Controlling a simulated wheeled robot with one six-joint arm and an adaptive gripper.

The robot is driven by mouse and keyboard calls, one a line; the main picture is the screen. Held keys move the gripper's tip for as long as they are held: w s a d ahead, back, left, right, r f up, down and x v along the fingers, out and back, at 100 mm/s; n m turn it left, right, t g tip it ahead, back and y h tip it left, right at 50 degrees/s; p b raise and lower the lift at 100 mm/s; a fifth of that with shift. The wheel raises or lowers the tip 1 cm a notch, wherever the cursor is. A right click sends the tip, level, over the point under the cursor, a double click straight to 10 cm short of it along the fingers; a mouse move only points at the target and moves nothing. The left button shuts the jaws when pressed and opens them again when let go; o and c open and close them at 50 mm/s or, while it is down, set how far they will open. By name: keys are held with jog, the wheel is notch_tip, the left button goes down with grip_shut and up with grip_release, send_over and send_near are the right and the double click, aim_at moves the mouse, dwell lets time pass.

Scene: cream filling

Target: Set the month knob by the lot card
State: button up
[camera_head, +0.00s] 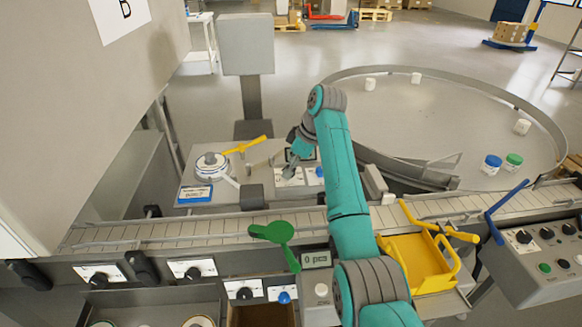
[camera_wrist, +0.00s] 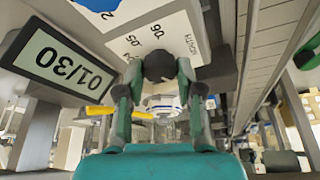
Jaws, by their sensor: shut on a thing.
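My gripper (camera_head: 291,170) is at the small panel behind the conveyor. In the wrist view my gripper (camera_wrist: 158,75) is shut on the black month knob (camera_wrist: 158,64). The knob sits on a white dial plate (camera_wrist: 188,32) marked MONTH, with 05 and 06 readable; the fingers and knob hide part of the scale. A display (camera_wrist: 62,62) beside it reads 01/30. A blue-edged white card (camera_head: 195,193), possibly the lot card, lies left of the panel; its print is too small to read.
A round white device (camera_head: 211,165) and a yellow lever (camera_head: 246,146) stand left of my gripper. The conveyor (camera_head: 170,231) crosses in front, with a green lever (camera_head: 274,234) and a yellow tray (camera_head: 415,262). A blue button (camera_head: 320,172) is close on the right.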

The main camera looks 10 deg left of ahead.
jog(key=m+t, duration=0.1)
jog(key=m, duration=0.3)
jog(key=shift+s+m+t, duration=0.15)
jog(key=shift+m+t, duration=0.25)
jog(key=m+h, duration=0.1)
jog(key=m, duration=0.1)
jog(key=m+t, duration=0.1)
jog(key=m, duration=0.1)
jog(key=shift+s+a+m+h, duration=0.1)
jog(key=shift+a+m+h, duration=0.05)
jog(key=shift+m+h, duration=0.2)
jog(key=m+h, duration=0.1)
jog(key=m, duration=0.3)
jog(key=shift+a+t+h, duration=0.1)
jog(key=shift+t+h, duration=0.25)
jog(key=shift+t, duration=0.05)
jog(key=shift+f+m+h, duration=0.1)
jog(key=shift+m+h, duration=0.6)
jog(key=shift+m, duration=1.35)
jog(key=o, duration=1.1)
jog(key=shift+o, duration=0.2)
jog(key=shift+a, duration=0.1)
